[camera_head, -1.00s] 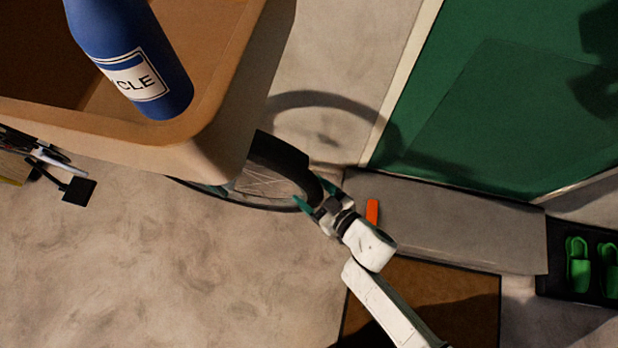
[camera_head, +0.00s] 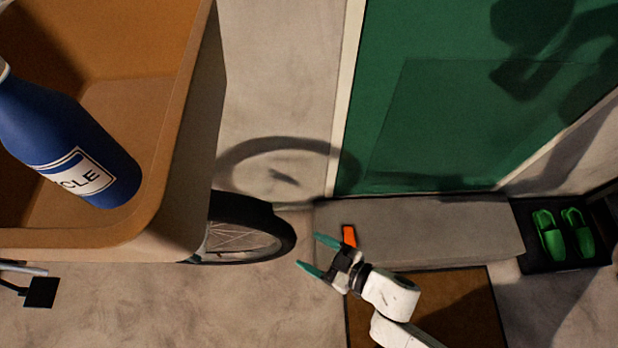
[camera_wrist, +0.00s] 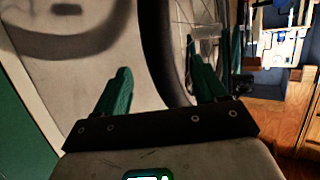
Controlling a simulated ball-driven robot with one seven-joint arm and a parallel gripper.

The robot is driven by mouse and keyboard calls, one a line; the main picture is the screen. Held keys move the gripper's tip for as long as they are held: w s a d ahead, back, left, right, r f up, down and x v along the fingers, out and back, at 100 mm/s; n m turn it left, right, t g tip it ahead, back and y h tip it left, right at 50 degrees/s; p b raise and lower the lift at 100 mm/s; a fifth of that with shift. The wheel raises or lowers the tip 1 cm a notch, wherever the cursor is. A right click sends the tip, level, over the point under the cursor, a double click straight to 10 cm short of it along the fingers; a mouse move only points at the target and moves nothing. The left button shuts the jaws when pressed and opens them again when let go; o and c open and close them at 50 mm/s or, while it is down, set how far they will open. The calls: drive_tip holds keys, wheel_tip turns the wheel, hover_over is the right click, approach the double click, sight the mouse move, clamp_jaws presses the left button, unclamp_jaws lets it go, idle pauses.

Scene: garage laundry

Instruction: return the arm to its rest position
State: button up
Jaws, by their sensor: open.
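My gripper (camera_head: 318,256) has green fingers that are spread apart with nothing between them. It is low in the head view, with my white arm running down to the bottom edge. The fingers point left, toward a bicycle wheel (camera_head: 248,232), with a visible gap in that view. The wrist view also shows my gripper (camera_wrist: 164,88) open and empty. The wheel's dark tyre (camera_wrist: 158,50) and spokes appear beyond the fingers there.
A tan bin (camera_head: 185,130) holding a blue bottle (camera_head: 75,150) fills the upper left. An orange object (camera_head: 349,235) is by a grey step (camera_head: 440,230) below a green door (camera_head: 450,100). Green slippers (camera_head: 550,235) lie on a dark tray at right. Bare floor shows at lower left.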

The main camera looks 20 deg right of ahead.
drive_tip(key=w+d+r+m+g+h+p, duration=0.1)
drive_tip(key=d+r+m+h, duration=0.15)
drive_tip(key=d+h, duration=0.35)
drive_tip(key=w+d+r+m+g+h, duration=0.1)
drive_tip(key=w+d+m+g+h, duration=0.15)
drive_tip(key=d, duration=0.55)
drive_tip(key=s+d+r+m+g, duration=0.1)
drive_tip(key=s+d+r+g, duration=0.1)
drive_tip(key=s, duration=0.5)
drive_tip(key=s+d+r+m+g+p, duration=0.1)
drive_tip(key=s+r+g, duration=0.4)
drive_tip(key=s, duration=0.2)
drive_tip(key=shift+d+r+m+p, duration=0.15)
drive_tip(key=shift+d+m+p, duration=0.15)
drive_tip(key=shift+d, duration=0.05)
